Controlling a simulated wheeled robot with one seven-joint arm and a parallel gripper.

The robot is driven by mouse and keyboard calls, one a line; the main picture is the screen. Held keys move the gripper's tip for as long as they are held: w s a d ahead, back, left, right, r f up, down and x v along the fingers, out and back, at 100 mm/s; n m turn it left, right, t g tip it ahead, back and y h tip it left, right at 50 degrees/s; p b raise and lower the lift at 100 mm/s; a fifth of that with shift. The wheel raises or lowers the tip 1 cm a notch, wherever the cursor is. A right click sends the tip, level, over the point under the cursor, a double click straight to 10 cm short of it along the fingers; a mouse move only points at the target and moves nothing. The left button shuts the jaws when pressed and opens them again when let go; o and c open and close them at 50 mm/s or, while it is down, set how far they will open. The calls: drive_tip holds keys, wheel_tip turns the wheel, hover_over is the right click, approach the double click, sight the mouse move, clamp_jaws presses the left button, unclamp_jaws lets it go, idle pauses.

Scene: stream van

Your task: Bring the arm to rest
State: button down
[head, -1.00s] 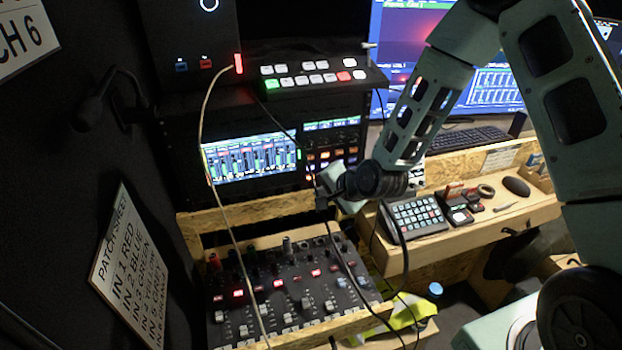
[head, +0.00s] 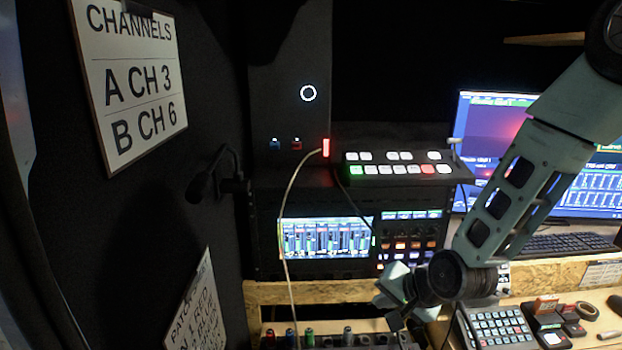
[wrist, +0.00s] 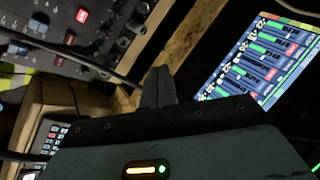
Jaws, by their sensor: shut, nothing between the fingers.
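My gripper (head: 396,322) hangs at the end of my arm in the head view, in front of the wooden desk edge and below the rack screen. In the wrist view its fingers (wrist: 158,88) are together and hold nothing. The fingers point toward the gap between the mixer panel and the lit screen. They appear apart from both. My arm comes down from the upper right, across part of the monitor.
A rack screen (head: 325,238) and a button switcher (head: 397,168) stand behind my gripper. A mixer (wrist: 75,30) lies below. A keypad (head: 499,325) sits on the right desk. A pale cable (head: 287,215) hangs left of my gripper. Signs hang on the left wall.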

drive_tip(key=s+r+n+g+h, duration=0.1)
drive_tip(key=s+r+n, duration=0.3)
drive_tip(key=s, duration=0.4)
drive_tip(key=s+a+r+n+g+h, duration=0.1)
drive_tip(key=s+r+n+g, duration=0.2)
drive_tip(key=s, duration=0.6)
drive_tip(key=s+a+r+n+g+h, duration=0.1)
drive_tip(key=s+r+n+g, duration=0.1)
drive_tip(key=s+r+n, duration=0.3)
drive_tip(key=s+n, duration=0.2)
drive_tip(key=s, duration=0.2)
drive_tip(key=shift+a+r+g+h, duration=0.2)
drive_tip(key=shift+r+g+h, duration=0.05)
drive_tip(key=shift+g+h, duration=0.05)
